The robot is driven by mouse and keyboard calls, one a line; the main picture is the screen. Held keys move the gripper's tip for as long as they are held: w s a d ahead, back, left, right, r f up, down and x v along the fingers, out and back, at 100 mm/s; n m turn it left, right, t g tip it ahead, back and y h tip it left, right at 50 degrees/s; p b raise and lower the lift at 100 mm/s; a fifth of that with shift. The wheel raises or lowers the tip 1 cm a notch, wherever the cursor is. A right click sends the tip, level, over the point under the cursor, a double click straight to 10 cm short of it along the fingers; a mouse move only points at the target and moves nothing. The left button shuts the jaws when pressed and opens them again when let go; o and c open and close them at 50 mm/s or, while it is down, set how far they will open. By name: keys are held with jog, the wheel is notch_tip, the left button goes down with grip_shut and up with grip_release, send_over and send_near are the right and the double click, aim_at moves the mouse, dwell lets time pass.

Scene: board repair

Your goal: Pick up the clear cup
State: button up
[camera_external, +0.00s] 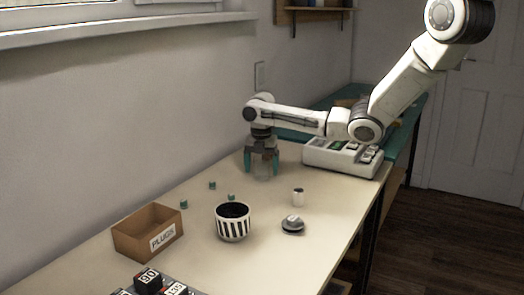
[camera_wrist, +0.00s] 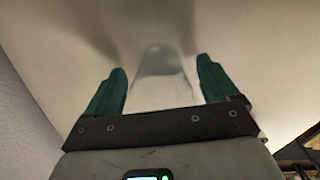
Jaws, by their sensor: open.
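The clear cup (camera_wrist: 162,75) stands on the table between my fingers in the wrist view. In the external view the clear cup (camera_external: 263,170) is faint and partly hidden by my gripper. My gripper (camera_external: 263,170) points down over it, with one green finger on each side. In the wrist view my gripper (camera_wrist: 161,80) is open, with a gap visible between the cup and each finger.
A striped pot (camera_external: 233,224), a cardboard box marked PLUGS (camera_external: 128,240), a small white cylinder (camera_external: 298,197) and a grey round part (camera_external: 292,226) stand nearer the camera. Several small green pieces (camera_external: 212,185) lie loose. A white device (camera_external: 342,157) stands right of my gripper.

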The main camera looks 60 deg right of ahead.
jog(key=shift+f, duration=0.45)
jog(key=c, duration=1.1)
